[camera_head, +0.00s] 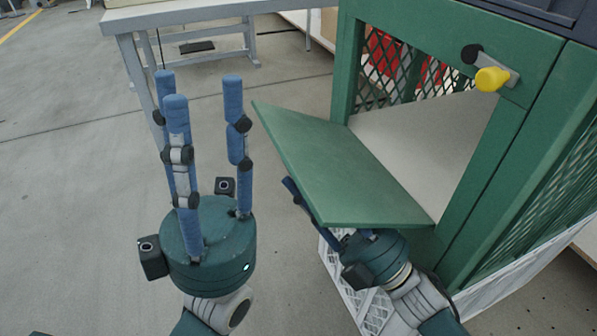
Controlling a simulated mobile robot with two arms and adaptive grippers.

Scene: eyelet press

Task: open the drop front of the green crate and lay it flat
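The green crate (462,205) stands at the right with mesh sides and an open front. Its drop front (335,170), a flat green panel, is swung out from the opening toward the left, with its inner end at the crate's lower front edge. It looks close to level; its exact tilt is hard to tell. My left gripper (200,92) is upright, left of the panel and apart from it, its blue fingers spread and empty. My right gripper (370,256) is below the panel's near edge. The panel hides most of its fingers, so contact and opening are unclear.
A yellow knob (491,78) on a metal latch plate sits on the crate's upper frame. A red thing (383,52) shows through the mesh. A white lattice crate (372,306) is under the green one. A grey table (190,12) stands behind; the floor at left is clear.

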